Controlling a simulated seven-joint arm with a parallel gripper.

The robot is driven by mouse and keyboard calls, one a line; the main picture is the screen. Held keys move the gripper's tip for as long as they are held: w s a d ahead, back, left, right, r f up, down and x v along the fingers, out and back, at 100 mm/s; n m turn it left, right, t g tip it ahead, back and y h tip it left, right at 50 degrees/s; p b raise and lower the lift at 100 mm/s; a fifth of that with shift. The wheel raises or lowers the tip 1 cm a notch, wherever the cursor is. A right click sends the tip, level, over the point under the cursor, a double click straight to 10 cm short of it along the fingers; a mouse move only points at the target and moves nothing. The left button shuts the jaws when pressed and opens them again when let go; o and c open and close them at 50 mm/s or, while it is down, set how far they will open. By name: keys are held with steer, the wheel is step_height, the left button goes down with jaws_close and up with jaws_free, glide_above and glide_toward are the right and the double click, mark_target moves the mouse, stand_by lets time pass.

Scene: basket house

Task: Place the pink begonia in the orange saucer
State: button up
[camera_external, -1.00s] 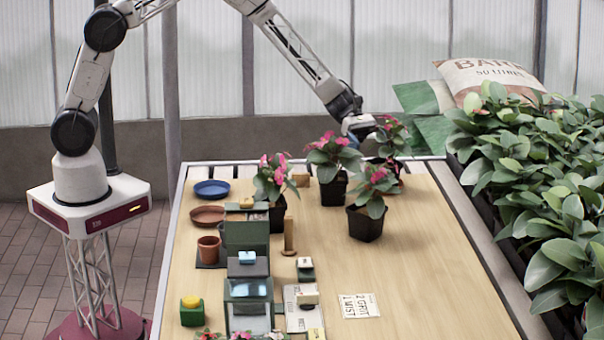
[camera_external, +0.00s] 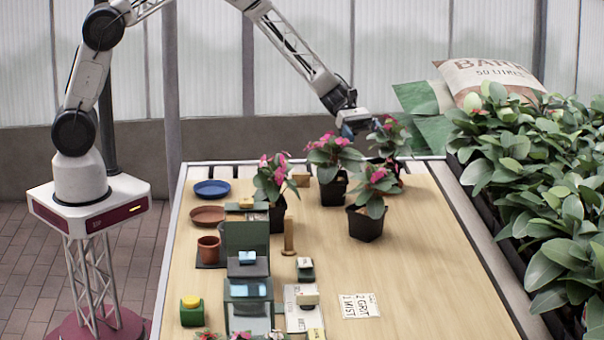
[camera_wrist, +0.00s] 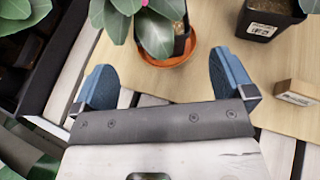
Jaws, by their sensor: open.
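Several potted plants with pink flowers stand on the table. The back-right one (camera_external: 388,142) is closest to my gripper (camera_external: 358,121). In the wrist view, a dark pot (camera_wrist: 182,40) with large green leaves (camera_wrist: 158,32) and a bit of pink stands in an orange saucer (camera_wrist: 168,61). My gripper (camera_wrist: 165,70) is open with blue fingers spread on either side of that saucer's near edge, holding nothing. Leaves hide most of the pot. A brownish-orange saucer (camera_external: 207,215), empty, lies at the table's left, in front of a blue saucer (camera_external: 212,188).
Other flowering pots (camera_external: 365,223) stand close by. A small labelled block (camera_wrist: 298,95) lies right of my fingers in the wrist view. Dense green plants (camera_external: 540,190) line the table's right side. The table's right front (camera_external: 430,270) is mostly clear.

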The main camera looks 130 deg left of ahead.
stand_by(0.3)
steer(key=d+r+m+g+h, duration=0.15)
steer(key=d+r+m, duration=0.35)
steer(key=d, duration=0.5)
steer(key=d+r+m+g, duration=0.3)
steer(key=d+r, duration=0.3)
steer(key=d, duration=0.5)
steer(key=d+r+m+g+h, duration=0.15)
steer(key=d+r+m, duration=0.35)
steer(key=d, duration=0.5)
steer(key=s+d+r+m+g+y, duration=0.1)
steer(key=s+d+r+m+g, duration=0.15)
steer(key=s+d+r, duration=0.4)
steer(key=s+d+r+m+g+y, duration=0.1)
steer(key=s+d+m, duration=0.25)
steer(key=d, duration=0.65)
steer(key=s+d+m+y, duration=0.2)
steer(key=s+d+m, duration=0.2)
steer(key=s, duration=0.5)
steer(key=s+d+r+m+y, duration=0.1)
steer(key=s+d+m, duration=0.3)
steer(key=s, duration=0.4)
steer(key=s+d+r+m+y, duration=0.1)
steer(key=s+d+m+y, duration=0.2)
steer(key=s+d, duration=0.3)
steer(key=s+m, duration=0.1)
steer(key=s, duration=0.2)
steer(key=shift+s+m, duration=0.3)
steer(key=shift+m, duration=0.1)
